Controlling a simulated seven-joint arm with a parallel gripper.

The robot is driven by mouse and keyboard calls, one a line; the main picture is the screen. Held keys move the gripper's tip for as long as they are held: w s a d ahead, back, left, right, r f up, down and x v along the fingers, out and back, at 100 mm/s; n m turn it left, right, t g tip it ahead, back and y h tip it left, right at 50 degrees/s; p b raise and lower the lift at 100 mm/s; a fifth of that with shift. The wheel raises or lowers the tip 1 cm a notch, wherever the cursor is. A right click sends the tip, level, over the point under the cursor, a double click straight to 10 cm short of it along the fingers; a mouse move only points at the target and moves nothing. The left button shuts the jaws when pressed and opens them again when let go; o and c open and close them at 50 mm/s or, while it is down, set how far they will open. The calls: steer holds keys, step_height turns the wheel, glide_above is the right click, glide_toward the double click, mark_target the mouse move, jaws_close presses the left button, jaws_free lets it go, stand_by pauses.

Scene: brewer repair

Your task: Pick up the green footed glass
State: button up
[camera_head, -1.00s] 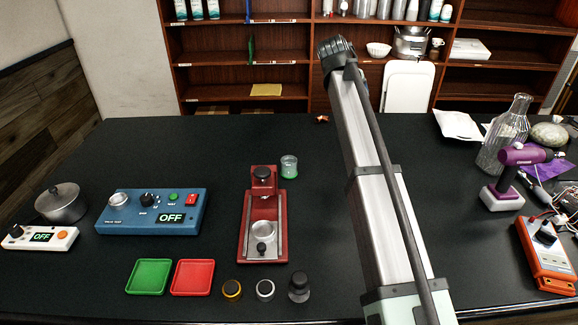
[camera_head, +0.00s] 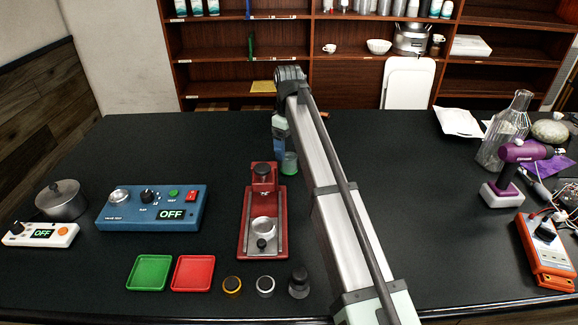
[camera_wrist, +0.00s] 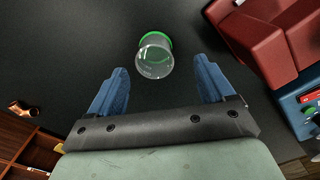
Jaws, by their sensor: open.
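The green footed glass (camera_head: 289,163) stands on the black table just behind the red press, partly hidden by my arm in the head view. In the wrist view the clear glass (camera_wrist: 155,56) shows its green foot at the far side. My gripper (camera_wrist: 160,80) is open, with its two blue fingers apart. The glass lies beyond the fingertips, roughly centred between them, slightly to the left. Nothing is between the fingers. In the head view my gripper (camera_head: 279,138) is beside and behind the glass, above the table.
The red press (camera_head: 263,215) stands close in front of the glass; it shows at the upper right in the wrist view. A blue control box (camera_head: 152,208) is to its left. A small copper-coloured part (camera_wrist: 22,107) lies at the left in the wrist view. The table around the glass is otherwise clear.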

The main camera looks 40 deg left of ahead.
mark_target(291, 163)
steer(key=shift+w+d+f, duration=0.1)
steer(key=shift+w+f, duration=0.1)
steer(key=shift+f, duration=1.65)
steer(key=shift+w+d+f, duration=0.1)
steer(key=shift+w+f, duration=0.1)
steer(key=shift+f, duration=1.65)
steer(key=shift+c, duration=0.2)
steer(key=c, duration=1.1)
